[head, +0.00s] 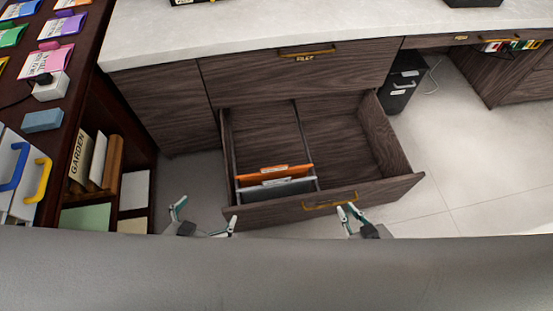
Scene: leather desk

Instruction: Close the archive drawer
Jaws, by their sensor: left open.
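The archive drawer (385,196) is a dark wood drawer pulled far out of the cabinet, its inside visible from above. A gold bar handle (318,205) runs along its front. An orange folder (262,176) and grey folders (285,187) stand inside at the front left. My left gripper (205,215) is open at the drawer's front left corner, one finger outside it to the left and the other close to the front. My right gripper (347,212) overlaps the handle's right end. I cannot tell whether it touches the handle or how far its jaws are apart.
A closed upper drawer (300,75) sits above, under the pale desktop (240,35). A dark shelf unit (85,100) with folders and binders stands at the left. A black bin-like box (400,85) stands right of the cabinet. The tiled floor (465,155) at the right is clear.

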